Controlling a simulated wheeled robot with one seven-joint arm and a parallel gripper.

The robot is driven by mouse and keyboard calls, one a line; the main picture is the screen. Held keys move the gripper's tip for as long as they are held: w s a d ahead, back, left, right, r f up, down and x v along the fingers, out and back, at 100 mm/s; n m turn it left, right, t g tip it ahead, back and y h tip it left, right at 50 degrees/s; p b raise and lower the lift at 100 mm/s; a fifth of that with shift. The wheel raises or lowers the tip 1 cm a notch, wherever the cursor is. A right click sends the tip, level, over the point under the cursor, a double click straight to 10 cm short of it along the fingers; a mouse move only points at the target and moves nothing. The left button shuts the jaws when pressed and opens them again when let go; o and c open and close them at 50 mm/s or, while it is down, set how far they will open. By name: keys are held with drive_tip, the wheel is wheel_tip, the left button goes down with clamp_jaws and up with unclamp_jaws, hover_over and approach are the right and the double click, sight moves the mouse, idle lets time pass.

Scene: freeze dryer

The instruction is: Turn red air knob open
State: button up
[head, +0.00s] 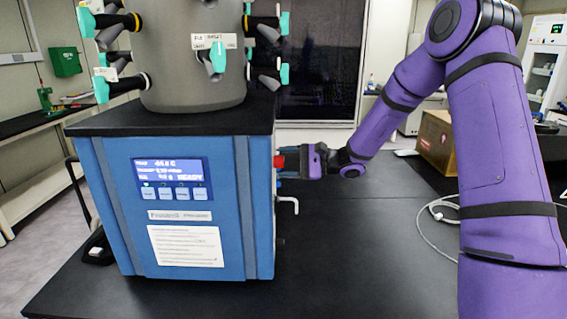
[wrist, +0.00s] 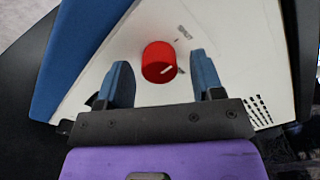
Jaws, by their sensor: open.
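The red air knob (wrist: 159,62) shows in the wrist view on the white side panel (wrist: 110,60) of the freeze dryer. It is round with a white pointer line. A label reading partly "SHUT" is printed near it. A bit of the red knob (head: 279,162) also shows in the head view at the dryer's right side. My gripper (wrist: 163,82) is open, with one blue finger on each side of the knob. The freeze dryer (head: 180,215) is blue with a lit display reading "READY".
A grey chamber (head: 190,60) with several teal-handled valves stands on the dryer. A bent white pipe (head: 290,203) sticks out below my gripper. The black bench (head: 360,260) is mostly clear to the right, with a white cable (head: 432,225) and a cardboard box (head: 437,140).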

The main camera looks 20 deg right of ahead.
drive_tip(key=shift+w+a, duration=0.1)
drive_tip(key=shift+a, duration=0.3)
drive_tip(key=shift+c, duration=0.2)
drive_tip(key=c, duration=0.9)
